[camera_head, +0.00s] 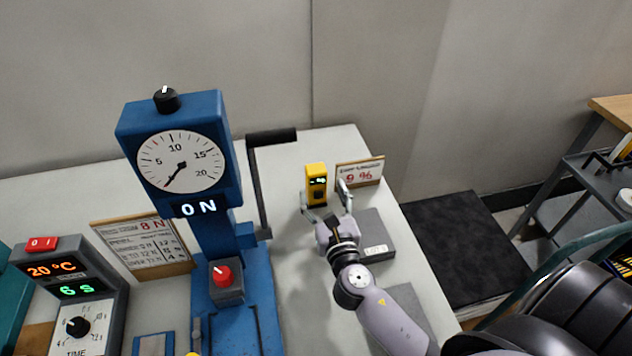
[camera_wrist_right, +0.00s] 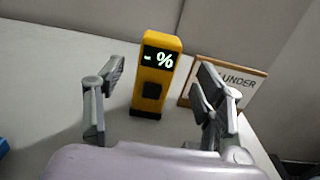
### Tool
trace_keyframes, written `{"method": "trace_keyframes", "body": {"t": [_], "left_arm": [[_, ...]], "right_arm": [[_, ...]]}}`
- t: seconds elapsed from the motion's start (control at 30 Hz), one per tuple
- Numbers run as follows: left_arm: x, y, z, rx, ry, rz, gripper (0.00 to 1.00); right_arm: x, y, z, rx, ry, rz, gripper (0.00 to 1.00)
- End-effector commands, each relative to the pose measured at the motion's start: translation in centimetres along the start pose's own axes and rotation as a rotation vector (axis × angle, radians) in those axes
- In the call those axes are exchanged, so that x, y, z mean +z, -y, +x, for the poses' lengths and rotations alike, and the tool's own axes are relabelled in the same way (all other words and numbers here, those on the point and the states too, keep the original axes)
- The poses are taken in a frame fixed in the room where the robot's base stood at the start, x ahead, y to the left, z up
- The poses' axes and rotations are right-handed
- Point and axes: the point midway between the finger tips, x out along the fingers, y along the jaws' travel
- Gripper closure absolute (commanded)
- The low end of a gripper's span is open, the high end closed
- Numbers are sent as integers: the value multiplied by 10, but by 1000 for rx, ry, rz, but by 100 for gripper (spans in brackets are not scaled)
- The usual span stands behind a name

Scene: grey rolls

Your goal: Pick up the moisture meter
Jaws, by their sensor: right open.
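The moisture meter (camera_head: 316,183) is a small yellow upright device with a dark display, standing on the white table near its back right. In the right wrist view the meter (camera_wrist_right: 157,75) shows "- %" on its display and a black square below it. My right gripper (camera_head: 328,197) is open in front of the meter. In the right wrist view its fingers (camera_wrist_right: 160,95) are spread, one to each side of the meter, and no contact with it shows. The meter's lower front is partly hidden by the gripper in the head view. My left gripper is not in view.
A framed sign (camera_head: 360,172) stands close to the right of the meter. A blue dial press (camera_head: 180,160) with a black lever (camera_head: 262,185) is to the left. A grey block (camera_head: 374,236) lies beside my right gripper. The table's right edge is near.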

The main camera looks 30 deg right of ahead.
Motion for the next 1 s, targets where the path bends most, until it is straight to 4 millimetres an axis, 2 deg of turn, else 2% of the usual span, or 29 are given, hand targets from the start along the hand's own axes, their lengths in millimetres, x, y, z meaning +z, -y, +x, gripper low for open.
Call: {"method": "trace_keyframes", "body": {"t": [0.27, 0.57, 0.83, 1.0], "left_arm": [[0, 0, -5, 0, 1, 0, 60], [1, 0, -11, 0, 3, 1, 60], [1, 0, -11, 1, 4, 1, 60], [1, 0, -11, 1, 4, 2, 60]], "right_arm": [[1, 0, 23, 0, 1, 0, 37], [1, -2, 63, 0, 0, 1, 37], [0, -2, 66, 0, -1, 1, 37], [1, -2, 66, 0, -1, 1, 47]]}}
